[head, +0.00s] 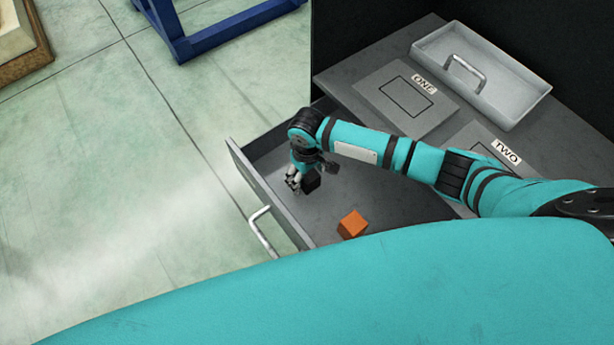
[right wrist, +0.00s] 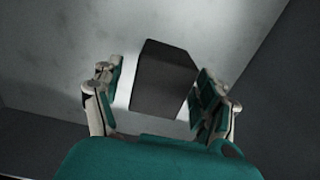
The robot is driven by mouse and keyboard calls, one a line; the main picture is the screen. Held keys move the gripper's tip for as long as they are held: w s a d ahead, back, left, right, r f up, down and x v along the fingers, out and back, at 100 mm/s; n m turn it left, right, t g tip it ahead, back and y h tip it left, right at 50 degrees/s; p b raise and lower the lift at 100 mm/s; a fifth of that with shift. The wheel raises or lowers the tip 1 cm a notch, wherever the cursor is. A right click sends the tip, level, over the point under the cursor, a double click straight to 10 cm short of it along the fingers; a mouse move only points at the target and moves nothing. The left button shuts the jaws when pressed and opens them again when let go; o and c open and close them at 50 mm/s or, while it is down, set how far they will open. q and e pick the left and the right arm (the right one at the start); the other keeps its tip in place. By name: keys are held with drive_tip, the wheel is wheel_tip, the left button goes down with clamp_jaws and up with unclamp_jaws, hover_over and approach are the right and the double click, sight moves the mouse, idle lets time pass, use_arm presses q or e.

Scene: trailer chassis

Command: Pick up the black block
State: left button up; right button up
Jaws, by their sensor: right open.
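The black block (right wrist: 163,80) lies on the drawer floor and shows between the two open fingers of my right gripper (right wrist: 160,98) in the right wrist view. In the head view the black block (head: 311,182) shows just right of the fingertips, partly hidden by my right gripper (head: 298,183). The gripper reaches down into the open drawer, open and empty. Whether a finger touches the block I cannot tell. My left gripper is not in view.
An orange block (head: 352,223) lies in the same open drawer (head: 283,207), nearer the front. The drawer's handle (head: 262,231) sticks out at the left. On the grey top are a tray (head: 520,100) and panels labelled ONE (head: 405,100) and TWO (head: 490,143).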

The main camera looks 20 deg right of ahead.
drive_tip(key=c, duration=1.4)
drive_tip(key=shift+r, duration=0.1)
